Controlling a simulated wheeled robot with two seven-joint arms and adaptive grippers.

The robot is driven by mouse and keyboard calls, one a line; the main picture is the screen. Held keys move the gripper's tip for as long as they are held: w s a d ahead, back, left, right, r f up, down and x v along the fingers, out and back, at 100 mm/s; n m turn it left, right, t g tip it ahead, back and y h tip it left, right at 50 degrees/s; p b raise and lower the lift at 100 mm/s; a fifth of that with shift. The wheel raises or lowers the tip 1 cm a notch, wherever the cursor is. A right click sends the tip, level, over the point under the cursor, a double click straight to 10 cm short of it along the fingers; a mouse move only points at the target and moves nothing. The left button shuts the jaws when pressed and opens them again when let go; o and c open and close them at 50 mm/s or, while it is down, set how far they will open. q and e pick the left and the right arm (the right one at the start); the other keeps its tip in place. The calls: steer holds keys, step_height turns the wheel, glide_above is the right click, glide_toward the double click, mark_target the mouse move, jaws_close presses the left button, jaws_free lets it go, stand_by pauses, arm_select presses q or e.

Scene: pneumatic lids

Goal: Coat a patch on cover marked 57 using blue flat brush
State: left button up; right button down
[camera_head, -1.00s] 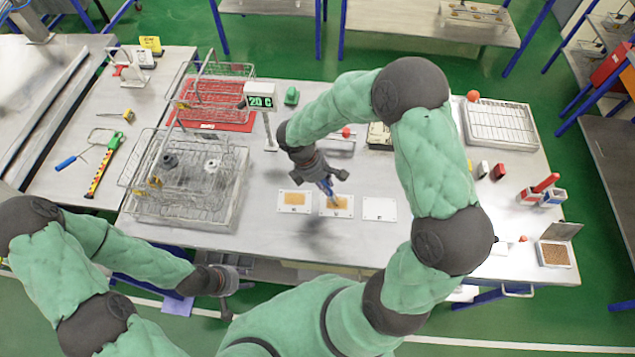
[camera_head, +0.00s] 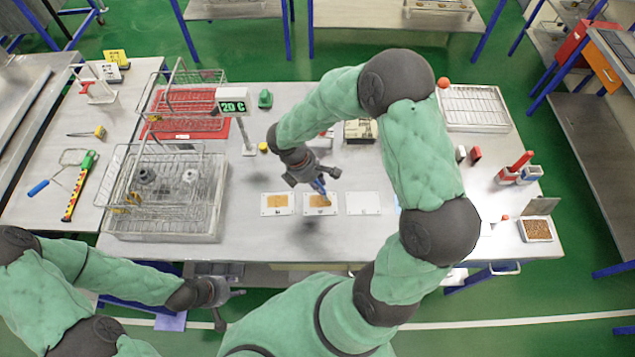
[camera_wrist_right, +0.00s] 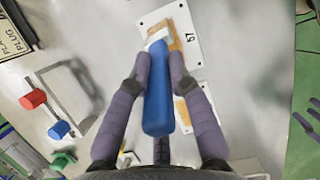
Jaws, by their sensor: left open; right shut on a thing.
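My right gripper (camera_head: 316,184) is shut on the blue flat brush (camera_wrist_right: 158,92), with its fingers on both sides of the handle. The brush's pale head points down at the cover marked 57 (camera_wrist_right: 201,52), over its orange-brown patch; whether the bristles touch cannot be told. In the head view this appears to be the middle white cover (camera_head: 333,210). Another cover (camera_head: 265,209) with an orange-brown patch lies to its left. A plain white cover (camera_head: 363,203) lies to its right. My left gripper (camera_head: 222,291) is open and empty below the table's front edge.
Wire baskets (camera_head: 165,185) stand left of the covers. A display post reading 20 C (camera_head: 233,107) stands behind. A wire-rack tray (camera_head: 475,108) is at the back right, and a brown-filled box (camera_head: 537,230) at the front right. Bare table lies around the covers.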

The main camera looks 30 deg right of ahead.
steer(key=w+a, duration=0.3)
steer(key=a, duration=0.3)
steer(key=shift+w, duration=0.35)
stand_by(0.3)
step_height(320, 180, up, 6)
steer(key=p, duration=0.4)
stand_by(0.4)
steer(key=shift+r+p, duration=0.1)
steer(key=shift+p, duration=0.25)
